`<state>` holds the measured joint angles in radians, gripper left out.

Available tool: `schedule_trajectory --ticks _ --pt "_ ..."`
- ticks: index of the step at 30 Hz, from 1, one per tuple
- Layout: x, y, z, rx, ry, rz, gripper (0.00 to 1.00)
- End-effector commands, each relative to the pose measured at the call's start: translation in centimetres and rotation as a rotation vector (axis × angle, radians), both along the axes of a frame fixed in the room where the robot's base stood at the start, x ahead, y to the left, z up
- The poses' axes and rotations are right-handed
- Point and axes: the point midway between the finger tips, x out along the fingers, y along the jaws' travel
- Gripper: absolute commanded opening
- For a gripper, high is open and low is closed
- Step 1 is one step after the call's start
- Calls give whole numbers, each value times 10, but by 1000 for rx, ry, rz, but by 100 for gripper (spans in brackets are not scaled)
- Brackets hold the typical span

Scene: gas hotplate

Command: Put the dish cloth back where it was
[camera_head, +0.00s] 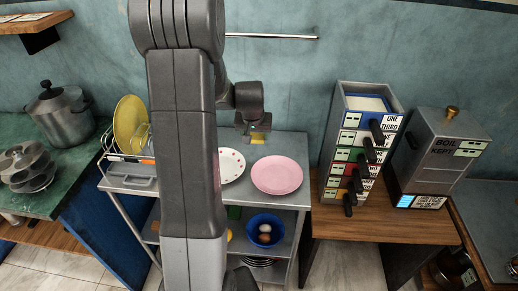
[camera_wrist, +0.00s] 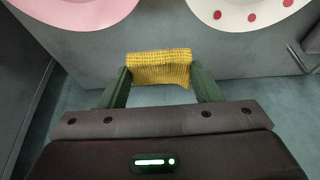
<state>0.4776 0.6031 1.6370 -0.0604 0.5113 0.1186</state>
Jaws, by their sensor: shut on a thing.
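The dish cloth is a small yellow woven piece (camera_wrist: 160,68); in the head view only a bit of it (camera_head: 258,138) shows under my wrist. My gripper (camera_wrist: 162,80) is shut on it, with the cloth spanning between the two dark green fingers. In the head view my gripper (camera_head: 254,132) is low, near the back edge of the metal table, behind the plates. A thin metal rail (camera_head: 275,37) runs along the wall above, with nothing hanging on its visible part; my arm hides its left part.
The metal table holds a pink plate (camera_head: 277,175), a red-dotted white plate (camera_head: 232,164) and a dish rack (camera_head: 130,170). A blue bowl (camera_head: 265,229) with eggs stands on the shelf below. A drawer tower (camera_head: 345,150) and grey box (camera_head: 440,150) stand right.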

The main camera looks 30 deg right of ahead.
Motion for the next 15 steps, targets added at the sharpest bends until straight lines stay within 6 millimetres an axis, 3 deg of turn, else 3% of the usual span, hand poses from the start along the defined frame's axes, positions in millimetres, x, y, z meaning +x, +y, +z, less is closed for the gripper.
schedule_trajectory --ticks 3,8,15 --pt "-1 0 -20 2 3 0 40" --pt "0 0 -31 1 1 -1 40" --pt "-1 1 -62 2 3 0 40"
